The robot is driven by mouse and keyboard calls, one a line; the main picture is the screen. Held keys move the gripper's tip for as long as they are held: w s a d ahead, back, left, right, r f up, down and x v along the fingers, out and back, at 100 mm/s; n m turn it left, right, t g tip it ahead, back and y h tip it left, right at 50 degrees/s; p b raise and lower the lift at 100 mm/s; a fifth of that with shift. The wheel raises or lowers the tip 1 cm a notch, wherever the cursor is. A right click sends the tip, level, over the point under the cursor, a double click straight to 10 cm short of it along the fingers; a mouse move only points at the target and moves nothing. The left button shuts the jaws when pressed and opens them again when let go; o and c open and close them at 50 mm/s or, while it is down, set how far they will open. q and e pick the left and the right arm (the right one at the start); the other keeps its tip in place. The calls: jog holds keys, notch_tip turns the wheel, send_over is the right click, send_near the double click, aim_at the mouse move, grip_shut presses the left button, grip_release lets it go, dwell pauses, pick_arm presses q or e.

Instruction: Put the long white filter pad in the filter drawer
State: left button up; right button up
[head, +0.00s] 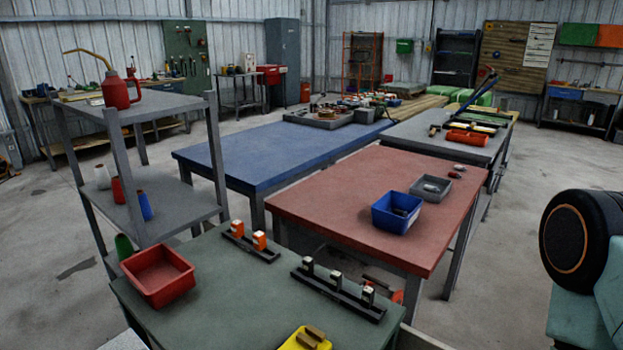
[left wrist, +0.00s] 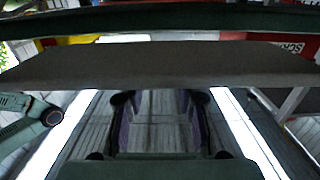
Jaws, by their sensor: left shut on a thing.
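In the left wrist view my left gripper (left wrist: 160,106) has its two dark fingers reaching to the near edge of a long, flat slab (left wrist: 160,66). The slab spans the whole picture width crosswise and looks grey in shade; I take it to be the long filter pad, held by the gripper. The fingertip contact is partly hidden under the slab's edge. Neither gripper shows in the head view. I cannot make out a filter drawer or another long white pad in either view.
The head view shows a green table (head: 225,290) with a red bin (head: 158,276), a red table (head: 330,205) with a blue bin (head: 397,211), and a blue table (head: 255,158). A grey shelf (head: 175,208) stands left. Floor between is open.

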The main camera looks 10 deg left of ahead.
pick_arm(q)
jog(key=shift+w+d+r, duration=0.1)
jog(key=shift+w+d, duration=0.05)
jog(key=shift+w, duration=0.1)
jog(key=shift+r, duration=0.1)
jog(key=shift+w+d+r, duration=0.1)
jog(key=shift+d+r, duration=0.15)
jog(key=shift+d, duration=0.15)
jog(key=shift+w+d+r, duration=0.15)
jog(key=shift+w, duration=0.1)
jog(key=shift+w+d+r, duration=0.1)
jog(key=shift+d+r, duration=0.05)
jog(key=shift+d, duration=0.25)
jog(key=shift+w+d+r+h, duration=0.3)
jog(key=shift+w+d+r, duration=0.05)
jog(key=shift+r, duration=0.15)
jog(key=w+d+r+m+g+h, duration=0.1)
jog(key=d+r+m+g+h, duration=0.1)
jog(key=d, duration=0.4)
jog(key=w+d+r+m+g+h, duration=0.1)
jog(key=d+r+m+g+h, duration=0.1)
jog(key=d, duration=0.5)
jog(key=shift+w+r+m+g+h, duration=0.2)
jog(key=shift+r+m+g+h, duration=0.2)
jog(key=shift+r, duration=0.5)
